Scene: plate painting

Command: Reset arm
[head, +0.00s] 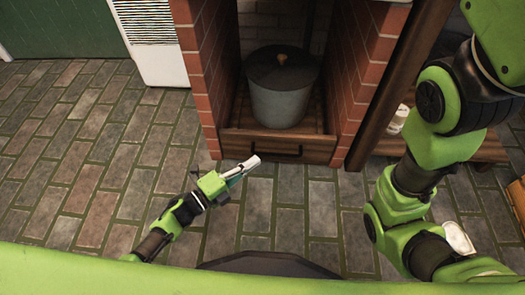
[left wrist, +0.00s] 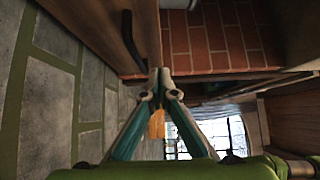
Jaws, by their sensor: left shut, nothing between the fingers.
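My left gripper (head: 250,163) is low over the paved floor in the head view, just in front of the wooden drawer (head: 275,147) under the brick alcove. Its fingers are together and hold nothing. In the left wrist view the fingertips of the left gripper (left wrist: 158,75) meet, with the drawer's dark handle (left wrist: 132,40) beyond them to the upper left. An orange-brown patch shows between the finger bases; I cannot tell what it is. My right arm is folded at the right of the head view, and its gripper does not show.
A grey lidded pot (head: 281,100) stands in the alcove between red brick walls (head: 205,70). A wooden shelf unit (head: 400,75) stands to its right, partly behind my right arm. A white cabinet (head: 155,50) is at the upper left. The paved floor (head: 70,150) at left is clear.

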